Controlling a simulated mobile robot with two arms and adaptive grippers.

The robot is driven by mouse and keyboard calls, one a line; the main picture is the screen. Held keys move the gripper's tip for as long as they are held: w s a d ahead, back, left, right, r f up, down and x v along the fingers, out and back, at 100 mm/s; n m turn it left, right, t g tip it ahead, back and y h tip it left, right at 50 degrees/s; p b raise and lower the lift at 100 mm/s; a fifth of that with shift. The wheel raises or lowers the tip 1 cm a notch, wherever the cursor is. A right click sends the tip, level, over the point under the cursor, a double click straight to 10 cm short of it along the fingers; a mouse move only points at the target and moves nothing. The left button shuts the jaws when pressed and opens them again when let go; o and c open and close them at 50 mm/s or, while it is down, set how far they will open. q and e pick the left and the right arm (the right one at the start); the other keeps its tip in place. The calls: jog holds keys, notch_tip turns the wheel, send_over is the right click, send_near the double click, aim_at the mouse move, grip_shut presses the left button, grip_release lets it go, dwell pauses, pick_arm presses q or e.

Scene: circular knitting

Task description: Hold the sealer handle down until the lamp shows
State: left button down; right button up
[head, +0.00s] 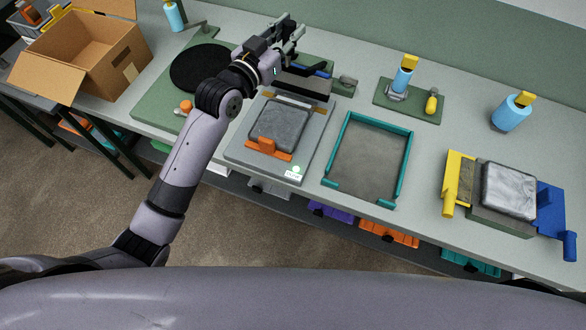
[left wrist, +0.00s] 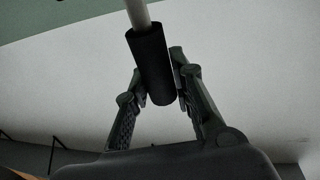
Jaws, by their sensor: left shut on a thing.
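The sealer (head: 237,146) is a grey base on the bench with a dark grey padded packet (head: 280,125) lying on it. An orange clip-like block (head: 268,147) stands at the packet's near edge. A small bright green lamp spot (head: 296,169) shows at the base's near right corner, above a small label too small to read. My left gripper (head: 292,38) is above the sealer's far end. In the left wrist view my left gripper (left wrist: 160,74) is shut around the black grip of the handle (left wrist: 150,62), on a pale rod. My arm partly hides the sealer's left side.
A teal-edged tray (head: 365,160) lies to the right. Farther right is a fixture with yellow and blue clamps (head: 484,215) holding a pale packet. Blue bottles (head: 403,80) stand behind. An open cardboard box (head: 95,55) and black disc (head: 200,68) are left.

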pick_arm(q)
jog(key=c, duration=1.8)
grip_release()
jog(key=shift+r, duration=0.2)
jog(key=shift+c, duration=0.2)
jog(key=shift+o, duration=0.7)
jog(key=shift+w+f, duration=0.1)
jog(key=shift+w, duration=0.05)
